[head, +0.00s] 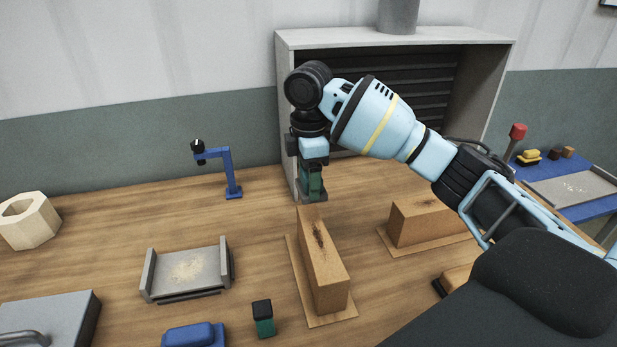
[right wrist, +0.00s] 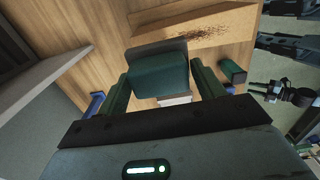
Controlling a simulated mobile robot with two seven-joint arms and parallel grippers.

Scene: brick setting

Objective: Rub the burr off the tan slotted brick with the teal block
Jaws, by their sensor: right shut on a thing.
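The tan brick (head: 325,275) stands on a thin tan board in the middle of the bench, with a dark rough streak along its top. Its streak also shows in the right wrist view (right wrist: 195,33). No slot is clear to me. My right gripper (head: 312,168) points down, shut on the teal block (right wrist: 158,76), which has a dark grey plate on one face. The block is at the brick's far end; I cannot tell if they touch. My left gripper is absent from the head view; a small dark jointed part in the right wrist view may be it.
A second tan brick (head: 425,220) stands on a board to the right. A small black-topped teal block (head: 263,320) is in front. A grey dusty tray (head: 150,275), blue stand (head: 228,170) and grey lidded box (head: 55,315) are left. A grey hood (head: 395,38) stands behind.

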